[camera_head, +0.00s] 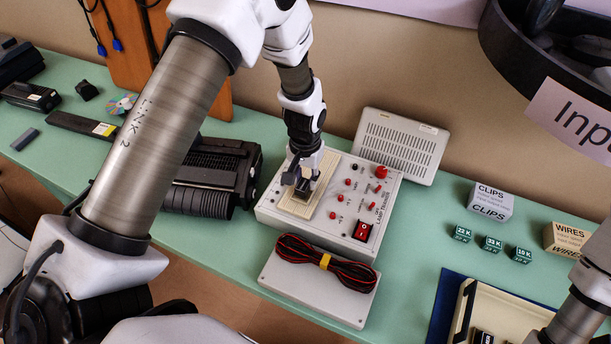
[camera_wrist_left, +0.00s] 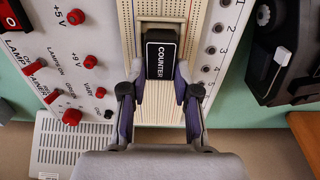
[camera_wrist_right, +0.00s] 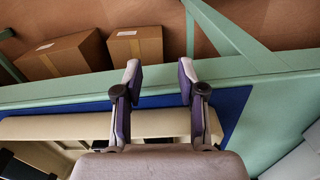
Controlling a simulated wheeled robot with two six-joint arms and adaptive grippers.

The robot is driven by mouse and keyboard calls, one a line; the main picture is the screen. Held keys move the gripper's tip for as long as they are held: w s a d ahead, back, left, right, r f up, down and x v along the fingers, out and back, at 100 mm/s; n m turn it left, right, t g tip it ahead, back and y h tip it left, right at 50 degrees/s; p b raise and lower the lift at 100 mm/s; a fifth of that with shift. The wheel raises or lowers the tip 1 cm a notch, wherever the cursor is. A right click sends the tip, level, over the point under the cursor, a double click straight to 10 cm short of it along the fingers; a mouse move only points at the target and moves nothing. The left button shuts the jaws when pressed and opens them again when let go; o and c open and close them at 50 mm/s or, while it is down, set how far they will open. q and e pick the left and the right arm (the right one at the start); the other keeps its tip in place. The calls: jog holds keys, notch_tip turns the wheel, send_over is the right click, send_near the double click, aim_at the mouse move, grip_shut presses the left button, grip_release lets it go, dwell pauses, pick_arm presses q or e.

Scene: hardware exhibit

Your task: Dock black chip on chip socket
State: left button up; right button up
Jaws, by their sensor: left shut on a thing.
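The black chip (camera_wrist_left: 161,55), labelled COUNTER, is between the fingers of my left gripper (camera_wrist_left: 160,80) in the left wrist view. That gripper (camera_head: 302,184) is shut on the chip, low over the cream breadboard (camera_head: 323,171) of the white trainer unit. A dark and light edge of what looks like the chip socket (camera_wrist_left: 161,22) shows just beyond the chip. The chip and fingers hide the rest, so I cannot tell whether the chip is seated. My right gripper (camera_wrist_right: 158,80) is open and empty in the right wrist view, above the table edge.
Red knobs (camera_head: 381,172) and a red switch (camera_head: 362,230) stand right of the breadboard. A grey box with coiled wires (camera_head: 325,262) lies in front. A black device (camera_head: 215,175) stands left. A cream tray (camera_head: 505,315) lies at front right.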

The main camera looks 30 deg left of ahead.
aim_at(304, 181)
pick_arm(q)
jog(key=shift+s, duration=0.1)
jog(key=shift+f, duration=0.65)
dwell(0.4)
jog(key=o, duration=0.8)
jog(key=shift+c, duration=0.2)
notch_tip(304, 181, up, 11)
jog(key=p, duration=0.8)
jog(key=shift+s, duration=0.1)
